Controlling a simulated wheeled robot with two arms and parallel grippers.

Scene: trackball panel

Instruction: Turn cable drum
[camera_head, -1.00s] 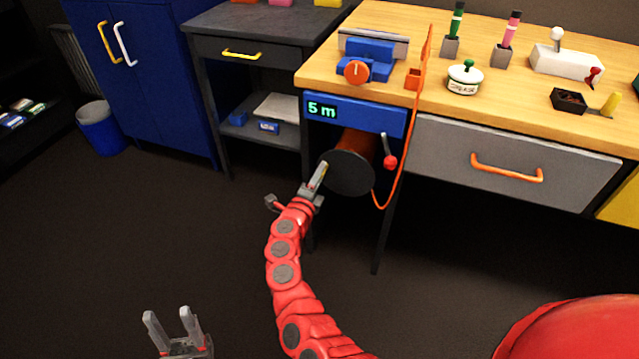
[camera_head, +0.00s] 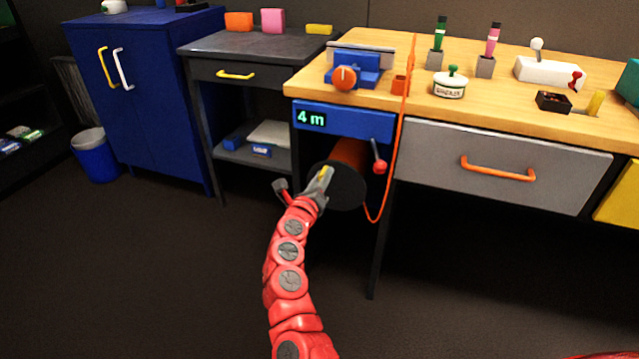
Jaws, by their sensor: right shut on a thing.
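The cable drum (camera_head: 345,188) hangs under the workbench, with a dark round end face towards me and orange cable wound behind it. Above it a blue panel (camera_head: 345,122) shows "4 m" in green. My right gripper (camera_head: 325,175) is at the upper left of the drum's end face, shut on a small yellow part there, likely the drum's handle; the fingers hide most of it. An orange cable (camera_head: 399,120) runs from the bench top down in a loop beside the drum. My left gripper is out of view.
A lever with a red knob (camera_head: 379,167) hangs just right of the drum. A grey drawer (camera_head: 500,165) with an orange handle is farther right. A dark side table (camera_head: 250,100) stands to the left. The floor in front is clear.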

